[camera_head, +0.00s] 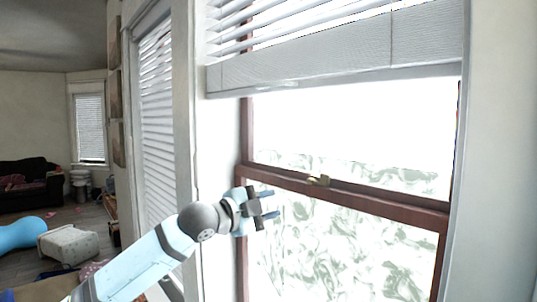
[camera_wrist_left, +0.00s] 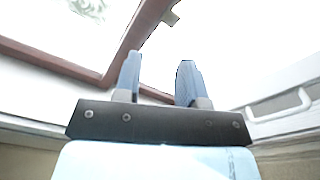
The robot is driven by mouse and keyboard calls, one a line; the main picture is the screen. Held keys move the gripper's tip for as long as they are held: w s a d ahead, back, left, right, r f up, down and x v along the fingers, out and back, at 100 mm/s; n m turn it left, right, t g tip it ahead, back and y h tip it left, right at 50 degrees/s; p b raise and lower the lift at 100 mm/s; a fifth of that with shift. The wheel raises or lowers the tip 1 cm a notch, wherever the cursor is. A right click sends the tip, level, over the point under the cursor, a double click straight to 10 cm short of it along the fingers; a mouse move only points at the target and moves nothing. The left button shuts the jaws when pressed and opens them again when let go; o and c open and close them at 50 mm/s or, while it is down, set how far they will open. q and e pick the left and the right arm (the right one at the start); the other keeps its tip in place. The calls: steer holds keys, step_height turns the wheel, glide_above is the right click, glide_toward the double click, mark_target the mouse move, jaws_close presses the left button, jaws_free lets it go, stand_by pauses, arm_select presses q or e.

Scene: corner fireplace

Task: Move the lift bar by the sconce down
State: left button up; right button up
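A white slatted blind hangs at the top of the window in the head view. Its wide bottom bar (camera_head: 310,68) is raised, above the window's middle rail, and looks like the lift bar. No sconce shows. My left gripper (camera_head: 270,204) is below the bar and to the left, in front of the window's lower left part. Its two blue fingers are apart with nothing between them, as the left wrist view (camera_wrist_left: 160,65) also shows. A white piece with a loop-shaped handle (camera_wrist_left: 285,108) shows at right in the left wrist view; I cannot tell what it belongs to. My right gripper is not in view.
The brown window frame (camera_head: 350,193) has a small latch (camera_head: 318,181) on its middle rail. A second blind (camera_head: 157,120) covers the window to the left.

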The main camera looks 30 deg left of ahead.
arm_select(q)
steer(key=s+a+r+m+t, duration=0.1)
steer(key=s+a+r+m, duration=0.15)
steer(key=r, duration=1.05)
steer(key=m+t, duration=0.1)
steer(key=m, duration=0.1)
glide_toward(266, 85)
steer(key=shift+y, duration=0.3)
steer(key=p+x, duration=0.2)
steer(key=x, duration=0.3)
steer(key=p+x, duration=0.2)
steer(key=x, duration=0.2)
steer(key=shift+w+d+r+p, duration=0.25)
steer(key=shift+w+p, duration=0.05)
steer(key=shift+p, duration=0.1)
steer(key=shift+w+d, duration=0.15)
steer(key=shift+w, duration=0.3)
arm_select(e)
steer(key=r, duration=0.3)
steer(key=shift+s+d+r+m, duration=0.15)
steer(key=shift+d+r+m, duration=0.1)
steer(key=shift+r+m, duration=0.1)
arm_select(q)
steer(key=c, duration=0.6)
jaws_close()
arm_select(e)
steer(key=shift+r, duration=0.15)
